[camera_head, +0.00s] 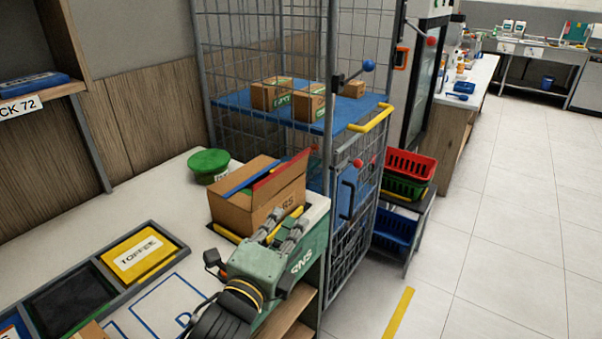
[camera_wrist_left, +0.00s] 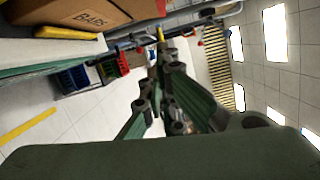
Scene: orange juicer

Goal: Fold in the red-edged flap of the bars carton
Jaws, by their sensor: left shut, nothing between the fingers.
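The bars carton (camera_head: 240,209) is a brown cardboard box on the far right end of the white counter. Its red-edged flap (camera_head: 281,170) stands up and slants at the right of the open top, and a blue-edged flap (camera_head: 245,177) shows at the left. My left gripper (camera_head: 297,221) is shut and empty, low in front of the carton's lettered side. In the left wrist view the carton (camera_wrist_left: 60,12) is at the upper left, and the gripper's fingers (camera_wrist_left: 168,75) point away beside it. My right gripper is not in view.
A yellow edge piece (camera_head: 225,233) lies along the carton's base. A green-lidded tub (camera_head: 209,166) stands behind it at left. A wire cage trolley (camera_head: 335,160) with boxes on a blue shelf stands just beyond. A yellow toffee box (camera_head: 139,255) sits in a tray at left.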

